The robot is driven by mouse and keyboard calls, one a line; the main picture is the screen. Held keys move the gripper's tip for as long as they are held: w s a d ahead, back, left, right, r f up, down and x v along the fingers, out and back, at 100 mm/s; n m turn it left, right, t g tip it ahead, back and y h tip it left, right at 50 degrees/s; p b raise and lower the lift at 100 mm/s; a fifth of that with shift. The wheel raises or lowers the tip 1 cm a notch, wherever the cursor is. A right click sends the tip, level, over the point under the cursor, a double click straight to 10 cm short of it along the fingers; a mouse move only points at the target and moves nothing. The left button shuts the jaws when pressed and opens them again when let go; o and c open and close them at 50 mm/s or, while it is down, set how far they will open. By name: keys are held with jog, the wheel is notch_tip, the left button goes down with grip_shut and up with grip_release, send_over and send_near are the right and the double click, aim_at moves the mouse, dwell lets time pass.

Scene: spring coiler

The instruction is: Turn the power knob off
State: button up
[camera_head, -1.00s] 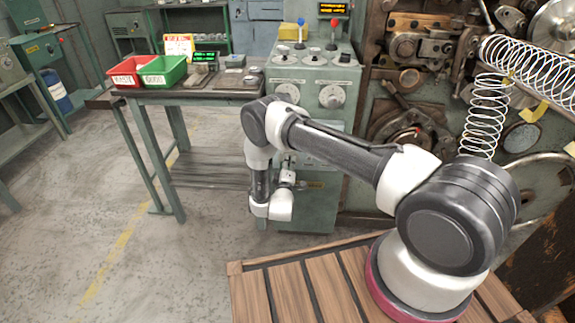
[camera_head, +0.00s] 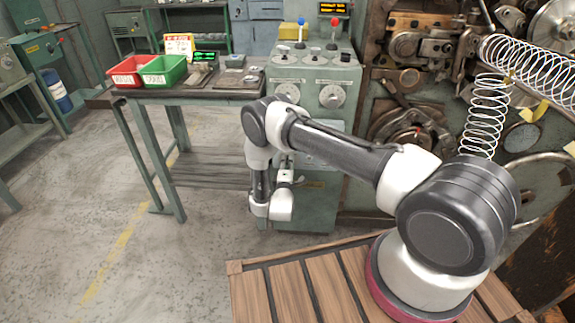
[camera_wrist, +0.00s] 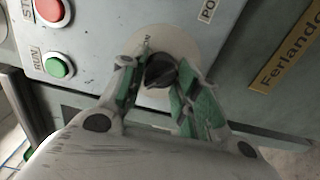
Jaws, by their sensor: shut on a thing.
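The power knob (camera_wrist: 161,72) is black and sits on a pale round plate (camera_wrist: 178,42) on the grey-green cabinet front, in the wrist view. My gripper (camera_wrist: 160,80) has its two green-padded fingers on either side of the knob and is shut on it. Part of the knob is hidden between the fingers. In the head view my gripper (camera_head: 287,178) is low at the front of the control cabinet (camera_head: 316,205), and my arm hides the knob there.
A green RUN button (camera_wrist: 58,66) and a red button (camera_wrist: 53,11) are left of the knob. A yellow label plate (camera_wrist: 284,60) is at the right. A workbench (camera_head: 210,94) with a red bin (camera_head: 128,72) and a green bin (camera_head: 163,71) stands left of the cabinet.

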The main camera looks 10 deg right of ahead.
jog(key=shift+a, duration=0.1)
jog(key=o, duration=1)
jog(key=v, duration=1.2)
